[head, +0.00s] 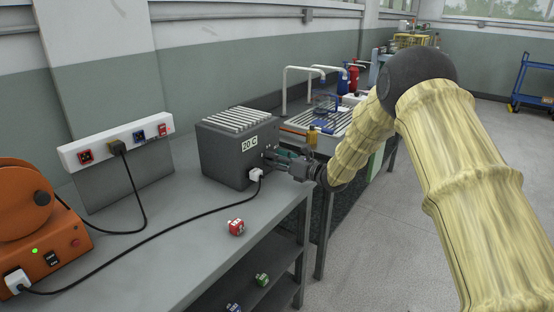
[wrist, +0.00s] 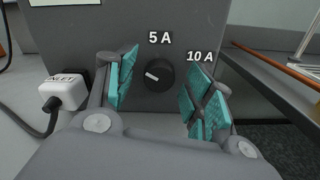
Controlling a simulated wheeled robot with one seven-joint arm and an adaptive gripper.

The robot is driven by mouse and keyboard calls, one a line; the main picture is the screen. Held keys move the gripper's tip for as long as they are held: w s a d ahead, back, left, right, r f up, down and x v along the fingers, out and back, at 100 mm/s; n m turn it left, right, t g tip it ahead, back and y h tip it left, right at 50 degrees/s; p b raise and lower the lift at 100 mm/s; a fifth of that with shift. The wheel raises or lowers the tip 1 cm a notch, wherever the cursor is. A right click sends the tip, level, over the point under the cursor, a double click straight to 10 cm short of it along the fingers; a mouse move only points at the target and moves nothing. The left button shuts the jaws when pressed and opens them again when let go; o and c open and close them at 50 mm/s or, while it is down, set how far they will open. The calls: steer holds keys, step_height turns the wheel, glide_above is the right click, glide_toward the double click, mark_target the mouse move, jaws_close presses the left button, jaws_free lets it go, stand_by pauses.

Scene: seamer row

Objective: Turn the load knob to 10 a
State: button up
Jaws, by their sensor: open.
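The load knob (wrist: 159,74) is a round black dial on the grey front of the load box (wrist: 80,25). Its white mark lies toward the left side of the knob, at neither label. The 5 A label (wrist: 160,38) is above the knob and the 10 A label (wrist: 200,57) is to its upper right. My gripper (wrist: 160,82) is open, with one teal-padded finger on each side of the knob, apart from it in the picture.
A white plug (wrist: 65,90) with a black cord sits in the box left of my gripper. The bench (head: 165,255) holds an orange machine (head: 45,215), a socket strip (head: 115,140) and a red cube (head: 236,227). Another bench with taps stands beyond.

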steer(key=c, duration=1)
